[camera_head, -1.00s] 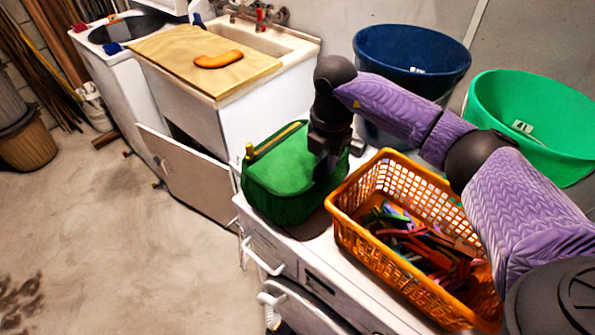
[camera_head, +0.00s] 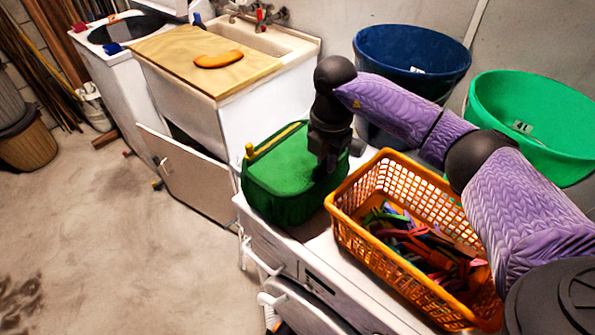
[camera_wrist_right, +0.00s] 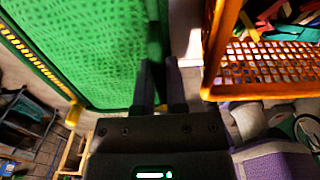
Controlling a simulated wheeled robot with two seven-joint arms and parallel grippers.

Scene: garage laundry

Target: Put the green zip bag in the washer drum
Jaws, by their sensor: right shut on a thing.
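The green zip bag (camera_head: 290,175) stands upright on the white machine top, left of the orange basket, with a yellow zip strip along its far left edge. My right gripper (camera_head: 328,165) is over the bag's right side and shut on it. In the right wrist view, the bag (camera_wrist_right: 95,45) fills the upper left and its edge lies at the dark fingers (camera_wrist_right: 160,88). A white top-opening machine (camera_head: 130,70) with a dark round opening (camera_head: 127,29) stands at the far left. My left gripper is not in view.
The orange basket (camera_head: 385,265) of coloured pegs is close to the right of the bag. A sink unit with a wooden board (camera_head: 195,62) and orange item lies beyond. Blue and green tubs (camera_head: 530,105) stand behind. A low cabinet door (camera_head: 190,180) hangs open. The floor at left is clear.

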